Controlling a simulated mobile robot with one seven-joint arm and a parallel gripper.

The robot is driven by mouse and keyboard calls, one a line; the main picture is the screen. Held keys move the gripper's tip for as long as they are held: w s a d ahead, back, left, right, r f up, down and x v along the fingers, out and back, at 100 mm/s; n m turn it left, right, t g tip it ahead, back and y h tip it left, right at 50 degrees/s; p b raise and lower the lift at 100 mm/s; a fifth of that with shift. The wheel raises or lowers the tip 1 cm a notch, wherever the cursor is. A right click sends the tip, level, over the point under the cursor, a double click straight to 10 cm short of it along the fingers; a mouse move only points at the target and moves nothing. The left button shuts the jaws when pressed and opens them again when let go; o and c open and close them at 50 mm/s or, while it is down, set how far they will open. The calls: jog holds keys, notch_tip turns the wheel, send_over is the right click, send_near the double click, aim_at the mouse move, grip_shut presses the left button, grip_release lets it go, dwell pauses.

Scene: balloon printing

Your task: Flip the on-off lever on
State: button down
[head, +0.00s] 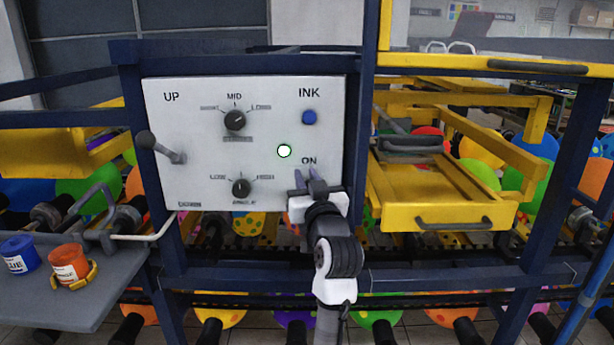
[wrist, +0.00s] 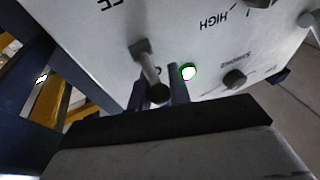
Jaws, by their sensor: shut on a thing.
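The on-off lever (wrist: 151,72) is a short grey lever with a dark round end on the white control panel (head: 215,98). In the wrist view its end lies between the two fingers of my gripper (wrist: 158,90), which is shut on it. In the head view my gripper (head: 309,182) is at the panel's lower right, just below the "ON" label (head: 309,160), and hides the lever. Part of the "OFF" label (wrist: 106,5) shows upside down in the wrist view. Whether the lever points to ON or OFF is hard to tell.
A round white spot with a green rim (head: 284,150) shows left of the lever. The panel also has two black dials (head: 235,120), a blue ink button (head: 309,117) and another lever (head: 160,148) at left. A yellow drawer (head: 430,190) stands at right.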

jog(key=c, duration=1.3)
grip_release()
jog(key=b+v, duration=0.5)
jog(key=v, duration=0.8)
jog(key=shift+s, duration=0.4)
jog(key=shift+d+f, duration=0.1)
jog(key=shift+f, duration=0.05)
